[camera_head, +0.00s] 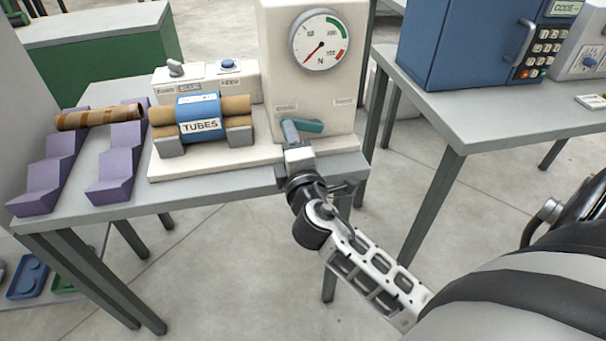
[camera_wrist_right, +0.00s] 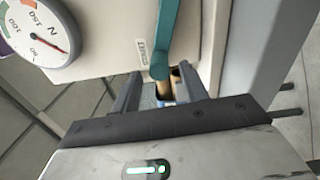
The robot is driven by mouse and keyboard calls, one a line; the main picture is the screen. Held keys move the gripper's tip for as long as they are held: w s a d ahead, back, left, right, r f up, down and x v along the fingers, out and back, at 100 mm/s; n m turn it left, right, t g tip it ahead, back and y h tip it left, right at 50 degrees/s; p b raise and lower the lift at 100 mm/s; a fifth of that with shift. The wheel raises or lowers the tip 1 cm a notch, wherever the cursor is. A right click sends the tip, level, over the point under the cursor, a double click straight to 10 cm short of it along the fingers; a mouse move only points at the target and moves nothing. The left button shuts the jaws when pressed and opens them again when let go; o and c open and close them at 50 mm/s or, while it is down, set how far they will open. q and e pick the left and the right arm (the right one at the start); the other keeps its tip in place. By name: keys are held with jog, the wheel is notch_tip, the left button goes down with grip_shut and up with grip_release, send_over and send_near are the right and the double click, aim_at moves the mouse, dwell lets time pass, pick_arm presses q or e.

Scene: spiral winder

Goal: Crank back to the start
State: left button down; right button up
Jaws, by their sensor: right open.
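The winder (camera_head: 307,90) is a cream machine on the left table. Its teal crank arm (camera_head: 305,126) lies roughly level low on the front face. My right gripper (camera_head: 289,142) is at the crank's left end, partly covering it. In the right wrist view, the teal crank arm (camera_wrist_right: 173,35) ends in front of the open fingers (camera_wrist_right: 160,88); whether they touch it cannot be told. The winder's dial (camera_head: 320,42) has its red needle pointing down-left, at the low end. A blue-wrapped roll labelled TUBES (camera_head: 201,129) lies left of it. My left gripper is out of view.
A brown tube (camera_head: 97,118) rests across purple stepped stands (camera_head: 120,160) at the left. A control box (camera_head: 207,80) with a knob and blue button stands behind the roll. A second table (camera_head: 485,112) with a blue keypad box (camera_head: 478,40) is at the right.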

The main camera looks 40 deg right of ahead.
jog(key=b+v, duration=0.2)
jog(key=v, duration=0.9)
jog(key=shift+s, duration=0.2)
jog(key=s+a+f+m+g+y+p, duration=0.1)
jog(key=s+a+f+m+g+y, duration=0.2)
jog(key=a+f+m+y, duration=0.2)
jog(key=s+a+f+m+g+y+p, duration=0.1)
jog(key=s+a+f+m+g+y, duration=0.1)
jog(key=s+a+f+m+y, duration=0.2)
notch_tip(320, 180, down, 7)
jog(key=a+m+y, duration=0.1)
jog(key=m, duration=0.2)
jog(key=shift+s+g, duration=0.3)
jog(key=shift+g, duration=0.1)
jog(key=shift+a, duration=0.1)
dwell(0.8)
